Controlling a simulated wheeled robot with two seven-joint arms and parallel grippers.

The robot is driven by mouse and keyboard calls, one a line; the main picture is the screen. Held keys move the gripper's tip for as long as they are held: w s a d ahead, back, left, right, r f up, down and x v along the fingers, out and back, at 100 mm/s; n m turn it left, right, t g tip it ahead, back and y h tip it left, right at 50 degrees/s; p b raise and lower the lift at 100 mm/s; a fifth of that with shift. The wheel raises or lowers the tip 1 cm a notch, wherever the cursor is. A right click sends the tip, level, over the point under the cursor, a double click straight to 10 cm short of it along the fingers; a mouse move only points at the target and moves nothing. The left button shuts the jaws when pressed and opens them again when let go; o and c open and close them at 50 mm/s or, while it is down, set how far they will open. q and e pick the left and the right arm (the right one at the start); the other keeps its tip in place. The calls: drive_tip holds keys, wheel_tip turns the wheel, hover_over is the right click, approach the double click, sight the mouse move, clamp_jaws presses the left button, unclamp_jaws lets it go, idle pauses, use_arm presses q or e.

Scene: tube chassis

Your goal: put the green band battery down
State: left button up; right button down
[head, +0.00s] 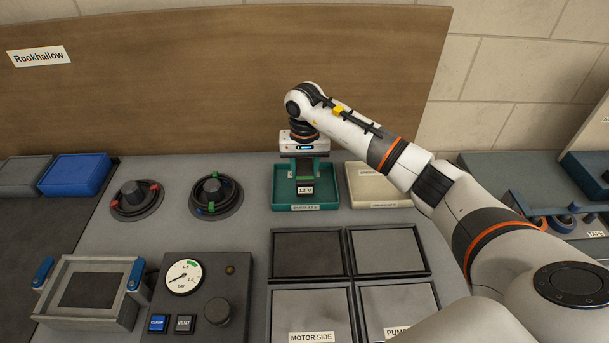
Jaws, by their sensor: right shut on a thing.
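My right gripper (305,170) points down over the teal tray (283,205) and is shut on the green band battery (305,190), a small dark block with a label that seems to read "12 V". The battery is inside the tray's outline, near its middle. I cannot tell whether it touches the tray floor. The gripper hides the battery's upper part. My left gripper is not in view.
A cream tray (375,202) stands right beside the teal one, partly behind my right arm. Two round fixtures (136,200) are to the left. Several framed plates (308,254) and a gauge panel (190,300) lie in front. A brown board (180,85) stands behind.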

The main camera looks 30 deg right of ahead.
sight(304, 169)
wheel_tip(304, 169, down, 3)
drive_tip(key=shift+p, duration=0.4)
drive_tip(key=shift+f, duration=0.1)
drive_tip(key=shift+f, duration=0.15)
drive_tip(key=c, duration=0.8)
unclamp_jaws()
drive_tip(key=shift+c, duration=0.2)
